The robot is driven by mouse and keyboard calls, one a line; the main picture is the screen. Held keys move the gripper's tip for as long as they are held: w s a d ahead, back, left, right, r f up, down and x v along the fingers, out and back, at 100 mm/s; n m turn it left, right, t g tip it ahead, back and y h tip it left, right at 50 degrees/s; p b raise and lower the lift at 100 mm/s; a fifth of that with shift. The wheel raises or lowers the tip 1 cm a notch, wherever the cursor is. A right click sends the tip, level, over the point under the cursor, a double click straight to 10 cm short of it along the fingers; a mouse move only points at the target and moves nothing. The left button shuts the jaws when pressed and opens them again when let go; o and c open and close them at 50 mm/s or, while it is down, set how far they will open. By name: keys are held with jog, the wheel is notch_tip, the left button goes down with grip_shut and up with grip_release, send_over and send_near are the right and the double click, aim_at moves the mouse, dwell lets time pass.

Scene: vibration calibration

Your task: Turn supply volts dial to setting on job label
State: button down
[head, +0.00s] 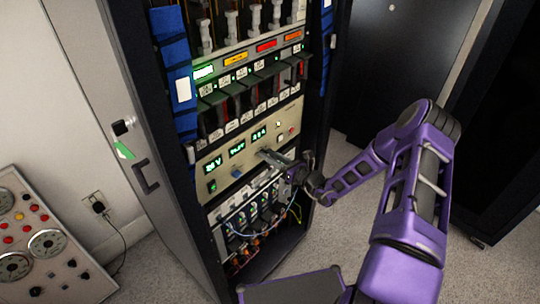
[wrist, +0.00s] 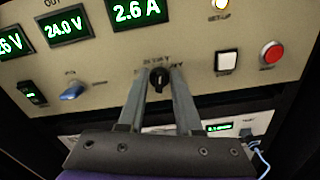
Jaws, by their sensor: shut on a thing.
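My gripper (wrist: 158,76) is shut on a small black knob (wrist: 157,79) on the beige supply panel (wrist: 190,60). The lettering around the knob is partly hidden by my fingers and too blurred to read. In the head view my gripper (head: 270,156) reaches the panel's lower middle from the right. Left of it is a blue knob (wrist: 71,91), apart from my fingers. Green displays above read 24.0 V (wrist: 66,26) and 2.6 A (wrist: 139,10); a third at the left edge is cut off. I cannot make out the job label's text.
A red button (wrist: 271,52), a white button (wrist: 228,61) and a black switch (wrist: 31,93) sit on the same panel. Cabled modules (head: 262,217) are below. The open cabinet door (head: 120,110) stands left. A green tag (head: 124,150) hangs there.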

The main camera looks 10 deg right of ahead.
jog(key=shift+m, duration=0.5)
jog(key=c, duration=0.6)
grip_release()
jog(key=v, duration=1.7)
jog(key=shift+s+d, duration=0.15)
